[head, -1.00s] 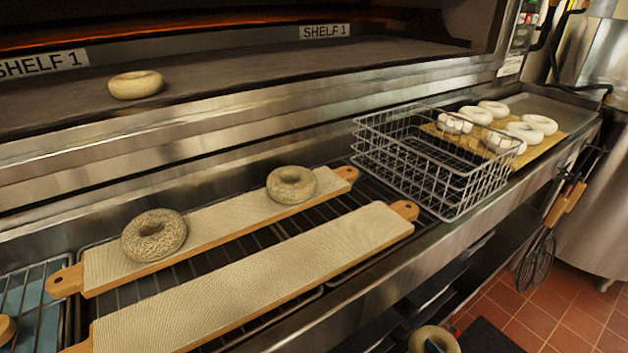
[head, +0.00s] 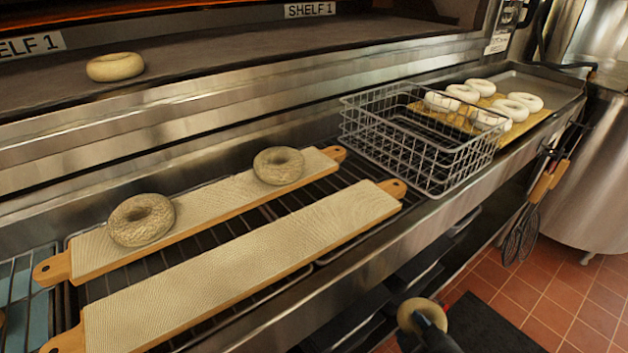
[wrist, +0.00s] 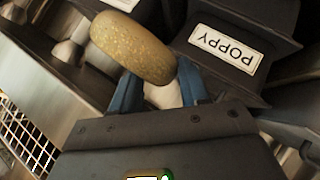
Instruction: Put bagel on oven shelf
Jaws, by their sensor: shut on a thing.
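My gripper (wrist: 165,92) is shut on a bagel (wrist: 130,45), a tan one with a speckled surface, in the wrist view. The blue fingertips pinch its near edge. In the head view this held bagel (head: 422,311) is low at the bottom right, in front of the counter and below its top. Two more bagels, one seeded (head: 141,219) and one smoother (head: 279,165), lie on the rear cloth-covered board (head: 215,202).
A front board (head: 240,270) lies empty on the rack. A wire basket (head: 420,140) stands to the right, beside a tray (head: 540,85) with several white bagels. Whisks (head: 520,235) hang at the right. A bin labelled POPPY (wrist: 228,45) is near my gripper. The shelf's middle is clear.

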